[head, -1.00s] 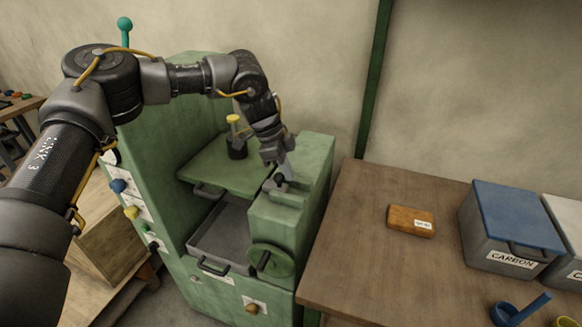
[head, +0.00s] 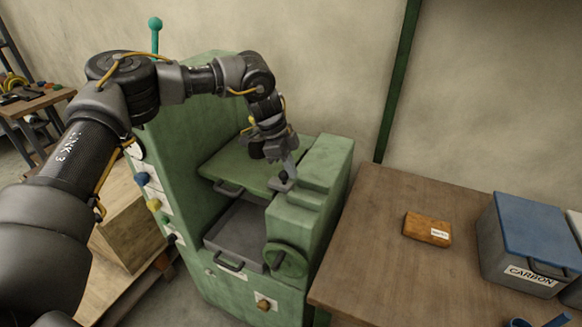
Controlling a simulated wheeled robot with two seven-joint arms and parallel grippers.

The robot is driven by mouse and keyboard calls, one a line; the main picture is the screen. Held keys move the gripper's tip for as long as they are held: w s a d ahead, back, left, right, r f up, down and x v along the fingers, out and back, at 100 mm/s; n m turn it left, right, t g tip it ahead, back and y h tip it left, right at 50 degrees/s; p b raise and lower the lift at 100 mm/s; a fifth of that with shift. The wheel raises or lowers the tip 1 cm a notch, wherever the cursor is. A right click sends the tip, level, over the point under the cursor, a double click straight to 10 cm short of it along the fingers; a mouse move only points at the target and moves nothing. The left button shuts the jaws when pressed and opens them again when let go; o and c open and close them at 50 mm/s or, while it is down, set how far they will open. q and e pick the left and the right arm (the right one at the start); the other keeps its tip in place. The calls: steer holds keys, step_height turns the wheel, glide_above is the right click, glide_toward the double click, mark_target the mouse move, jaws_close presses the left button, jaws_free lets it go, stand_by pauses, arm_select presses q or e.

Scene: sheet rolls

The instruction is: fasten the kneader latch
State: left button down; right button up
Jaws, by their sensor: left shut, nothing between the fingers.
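The kneader (head: 196,150) is a green machine left of centre, with a flat green lid (head: 240,165) over an open grey tray (head: 240,229). A small dark latch piece (head: 283,182) sits on top of its right-hand housing, beside the lid's right edge. My left gripper (head: 288,165) points down right above this latch piece, shut with nothing held. I cannot tell whether the fingertips touch it. The gripper and wrist hide part of the lid and the latch. My right gripper is not in view.
A wooden table (head: 385,270) stands to the right, with an orange-brown block (head: 427,229) and a blue-lidded carbon bin (head: 524,245). A green handwheel (head: 286,260) sticks out of the kneader's front. Coloured knobs (head: 153,204) line its left side.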

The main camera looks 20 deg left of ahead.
mark_target(292, 184)
arm_select(q)
steer(key=d, duration=0.1)
steer(key=d+r, duration=0.1)
steer(key=d+p, duration=0.1)
steer(key=shift+w+d+r, duration=0.2)
steer(key=shift+w+d, duration=0.1)
steer(key=b+v, duration=0.2)
steer(key=v, duration=0.7)
steer(key=shift+r, duration=0.15)
steer(key=shift+s, duration=0.15)
